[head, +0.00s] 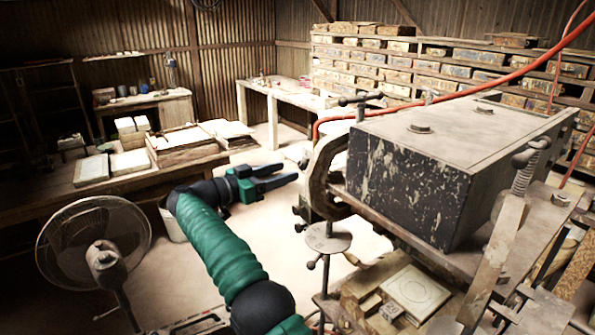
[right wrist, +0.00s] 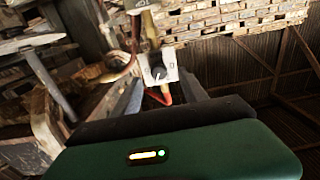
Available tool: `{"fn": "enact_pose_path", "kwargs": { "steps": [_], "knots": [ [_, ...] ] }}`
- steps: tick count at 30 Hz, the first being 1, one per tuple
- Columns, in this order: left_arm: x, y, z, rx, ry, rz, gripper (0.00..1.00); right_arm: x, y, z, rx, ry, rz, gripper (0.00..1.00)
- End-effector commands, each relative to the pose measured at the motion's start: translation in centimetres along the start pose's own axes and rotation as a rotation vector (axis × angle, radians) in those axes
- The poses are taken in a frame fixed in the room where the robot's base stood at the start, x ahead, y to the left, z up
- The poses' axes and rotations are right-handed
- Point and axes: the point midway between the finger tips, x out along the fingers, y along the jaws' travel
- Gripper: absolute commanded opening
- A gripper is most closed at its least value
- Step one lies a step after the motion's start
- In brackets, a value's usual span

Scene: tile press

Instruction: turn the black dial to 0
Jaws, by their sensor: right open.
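The black dial (right wrist: 156,75) shows in the right wrist view, on a small pale plate (right wrist: 171,60) beyond my fingers. A light pointer mark shows on its lower part. A small mark, too small to read surely, is on the plate to its right. My right gripper (head: 287,176) is open and empty in the head view, left of the big dark block. In the right wrist view its two grey fingers (right wrist: 160,97) stand apart, with the dial beyond the gap between them; I see no contact. I cannot make out the dial in the head view. My left gripper is not in view.
The dark speckled block (head: 415,185) with a rusty clamp (head: 320,180) stands right of my gripper. An orange hose (head: 470,78) runs above it. A fan (head: 95,250) and a workbench (head: 60,200) stand at left. Open floor (head: 285,240) lies below my gripper.

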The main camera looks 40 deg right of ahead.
Motion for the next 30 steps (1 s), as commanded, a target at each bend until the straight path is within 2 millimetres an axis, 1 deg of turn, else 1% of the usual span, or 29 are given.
{"fn": "enact_pose_path", "kwargs": {
  "steps": [1, 3, 6, 10, 17, 20, 29, 30],
  "knots": [
    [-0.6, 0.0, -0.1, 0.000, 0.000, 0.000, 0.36, 1.3, 0.1, -0.3, -0.001, -0.001, 0.004, 0.51],
    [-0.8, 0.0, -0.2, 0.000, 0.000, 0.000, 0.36, 2.8, 0.1, -0.3, -0.002, -0.001, 0.003, 0.51],
    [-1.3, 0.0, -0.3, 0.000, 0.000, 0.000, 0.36, 4.4, 0.0, -0.2, -0.001, -0.001, 0.002, 0.51],
    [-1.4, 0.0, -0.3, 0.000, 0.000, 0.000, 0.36, 5.3, 0.0, -0.1, -0.001, -0.001, 0.000, 0.51],
    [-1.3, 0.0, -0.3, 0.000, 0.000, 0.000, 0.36, 5.5, 0.0, 0.0, -0.001, -0.001, 0.000, 0.51],
    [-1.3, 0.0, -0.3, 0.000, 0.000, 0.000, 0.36, 5.4, 0.0, 0.0, -0.001, -0.001, 0.000, 0.40],
    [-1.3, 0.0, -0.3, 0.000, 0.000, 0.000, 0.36, 5.4, -0.1, 0.0, -0.001, -0.001, -0.001, 0.01],
    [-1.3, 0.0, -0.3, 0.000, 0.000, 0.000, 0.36, 5.4, -0.1, 0.0, -0.001, -0.001, -0.001, 0.00]
  ]
}}
